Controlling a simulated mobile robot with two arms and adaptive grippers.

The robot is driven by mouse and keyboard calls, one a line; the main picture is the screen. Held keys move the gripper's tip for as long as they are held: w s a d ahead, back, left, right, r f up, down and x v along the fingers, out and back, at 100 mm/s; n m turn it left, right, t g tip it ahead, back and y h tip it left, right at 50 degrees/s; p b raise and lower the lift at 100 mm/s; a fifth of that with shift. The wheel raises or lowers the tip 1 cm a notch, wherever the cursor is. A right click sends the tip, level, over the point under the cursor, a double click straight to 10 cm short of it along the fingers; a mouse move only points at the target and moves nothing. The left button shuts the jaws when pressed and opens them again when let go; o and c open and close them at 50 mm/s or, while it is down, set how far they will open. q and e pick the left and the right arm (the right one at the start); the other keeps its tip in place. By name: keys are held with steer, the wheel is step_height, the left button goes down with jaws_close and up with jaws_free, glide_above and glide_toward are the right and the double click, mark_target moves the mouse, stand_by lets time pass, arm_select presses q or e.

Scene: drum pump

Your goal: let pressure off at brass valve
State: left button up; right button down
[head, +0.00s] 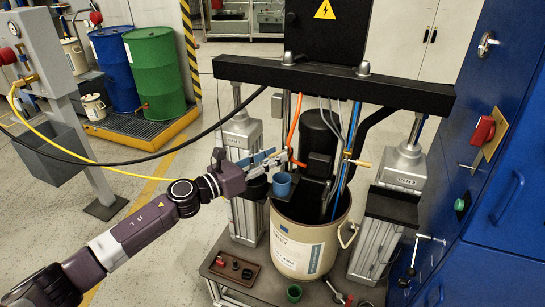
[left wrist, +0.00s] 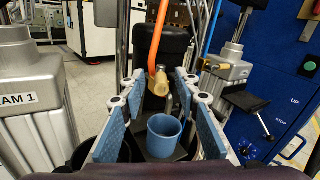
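A brass fitting (left wrist: 160,82) at the lower end of an orange hose (head: 294,122) shows between my left fingers in the left wrist view. A second brass fitting with a yellowish lever (head: 361,163) sits on the lines right of the black pump (head: 318,135); it also shows at right in the left wrist view (left wrist: 222,68). I cannot tell for sure which is the task's valve. My left gripper (head: 275,160) is open and empty, its blue pads on either side of the hose end. A blue cup (head: 282,185) stands below the fingers. My right gripper is not in view.
The beige drum (head: 298,242) stands between two ram columns (head: 402,168) under a black crossbeam (head: 338,84). A blue cabinet (head: 515,135) with a red knob is at right. Hoses hang close around the pump. A gauge post (head: 40,60) stands at left.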

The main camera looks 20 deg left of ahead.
arm_select(q)
steer(key=shift+s+a+f, duration=0.1)
steer(key=shift+s+a, duration=0.05)
steer(key=shift+s, duration=0.1)
steer(key=v, duration=1.1)
steer(key=shift+s+a, duration=0.1)
steer(key=shift+s, duration=0.05)
